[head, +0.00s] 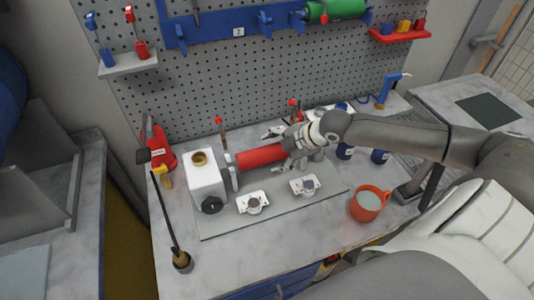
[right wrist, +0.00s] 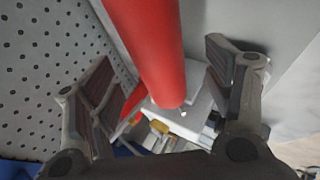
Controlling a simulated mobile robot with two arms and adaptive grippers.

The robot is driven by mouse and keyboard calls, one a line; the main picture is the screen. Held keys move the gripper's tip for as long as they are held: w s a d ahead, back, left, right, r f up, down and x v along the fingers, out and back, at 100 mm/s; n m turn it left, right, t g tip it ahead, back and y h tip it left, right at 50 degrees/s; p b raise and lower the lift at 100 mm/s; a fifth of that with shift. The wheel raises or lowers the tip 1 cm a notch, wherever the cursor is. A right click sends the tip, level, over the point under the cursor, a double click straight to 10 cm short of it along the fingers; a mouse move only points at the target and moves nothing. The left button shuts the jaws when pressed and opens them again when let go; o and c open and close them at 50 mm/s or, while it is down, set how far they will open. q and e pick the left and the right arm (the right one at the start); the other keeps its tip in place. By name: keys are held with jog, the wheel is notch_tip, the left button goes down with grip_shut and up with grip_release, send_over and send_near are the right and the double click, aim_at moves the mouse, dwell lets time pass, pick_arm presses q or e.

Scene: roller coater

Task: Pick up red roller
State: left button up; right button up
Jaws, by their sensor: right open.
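In the right wrist view the red roller (right wrist: 152,45) runs from the top edge down between the two open fingers of my right gripper (right wrist: 165,92). I cannot tell whether any finger touches it. My left gripper is not in view.
Two small white brackets (head: 253,203) sit on the grey plate in front of the roller. An orange mug (head: 369,203) stands to the right under my right arm. A pegboard (head: 230,80) rises behind the bench, with a green roller (head: 335,9) on a blue rack.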

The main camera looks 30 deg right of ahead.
aim_at(271, 152)
jog(key=p+x, duration=0.1)
jog(key=x, duration=0.2)
jog(key=shift+w+a+p, duration=0.1)
jog(key=shift+w+p, duration=0.15)
jog(key=shift+p, duration=0.15)
jog(key=shift+w+a+f, duration=0.1)
jog(key=shift+w+f, duration=0.25)
jog(key=shift+f, duration=0.35)
jog(key=shift+c, duration=0.3)
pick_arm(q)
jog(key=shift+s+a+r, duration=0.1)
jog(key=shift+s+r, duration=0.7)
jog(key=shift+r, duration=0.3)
pick_arm(e)
jog(key=shift+w, duration=0.1)
jog(key=c, duration=1)
